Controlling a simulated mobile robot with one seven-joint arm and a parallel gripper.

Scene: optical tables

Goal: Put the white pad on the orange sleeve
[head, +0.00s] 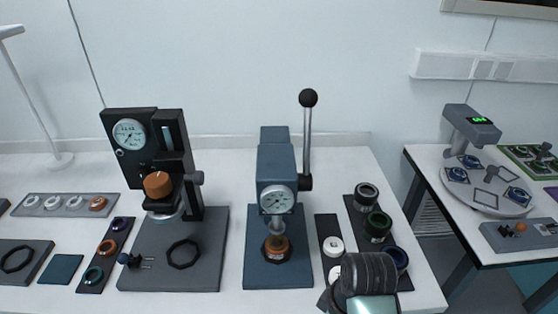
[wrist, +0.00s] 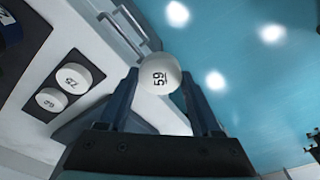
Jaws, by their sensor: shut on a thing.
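In the wrist view my gripper (wrist: 160,80) is shut on a round white pad (wrist: 159,76) marked 59, held between the two fingertips. In the head view my wrist is at the bottom right, and the held pad and fingertips are hidden. An orange-brown sleeve-like piece (head: 277,247) sits on the base of the blue press, under its ram. A larger orange cylinder (head: 157,184) is on the black gauge stand to the left; I cannot tell for certain which is the orange sleeve. My gripper is to the right of both.
Two other white pads (head: 333,246) lie on a dark strip, also in the wrist view (wrist: 73,78). Beside it a rack (head: 359,219) holds dark, green and blue ringed parts. The blue press (head: 277,180) has a tall lever (head: 307,140). Another table (head: 475,240) stands right, across a gap.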

